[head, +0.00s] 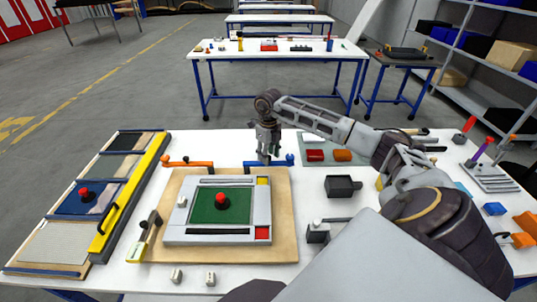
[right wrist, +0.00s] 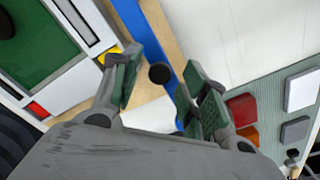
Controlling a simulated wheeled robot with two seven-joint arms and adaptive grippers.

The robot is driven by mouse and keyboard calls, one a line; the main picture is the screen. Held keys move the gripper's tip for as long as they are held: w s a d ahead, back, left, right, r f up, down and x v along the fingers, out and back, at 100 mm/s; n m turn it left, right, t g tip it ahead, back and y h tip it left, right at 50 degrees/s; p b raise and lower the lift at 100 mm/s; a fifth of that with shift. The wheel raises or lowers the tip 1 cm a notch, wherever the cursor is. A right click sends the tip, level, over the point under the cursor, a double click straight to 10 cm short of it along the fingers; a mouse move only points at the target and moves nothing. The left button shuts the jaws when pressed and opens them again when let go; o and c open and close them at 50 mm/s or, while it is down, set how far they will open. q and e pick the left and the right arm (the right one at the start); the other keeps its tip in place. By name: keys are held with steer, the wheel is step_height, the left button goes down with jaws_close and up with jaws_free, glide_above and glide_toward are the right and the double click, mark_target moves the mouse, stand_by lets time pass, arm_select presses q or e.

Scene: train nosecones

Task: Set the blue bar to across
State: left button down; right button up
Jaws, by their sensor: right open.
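In the right wrist view the blue bar (right wrist: 150,35) runs diagonally behind the fingers. My right gripper (head: 265,154) is over the bar's left part and hides some of it. In the right wrist view my right gripper (right wrist: 158,78) is open, with a dark round knob (right wrist: 159,73) showing between its fingers. I cannot tell whether they touch it. My left gripper is out of view.
An orange bar (head: 190,164) lies left of the blue bar. A grey frame with a green panel and red knob (head: 222,201) sits on the wooden board (head: 280,240). A yellow rail (head: 130,190) stands left. Red and orange blocks (head: 315,155) lie right of the gripper.

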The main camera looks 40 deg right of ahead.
steer(key=shift+f, duration=0.25)
steer(key=shift+c, duration=0.4)
jaws_close()
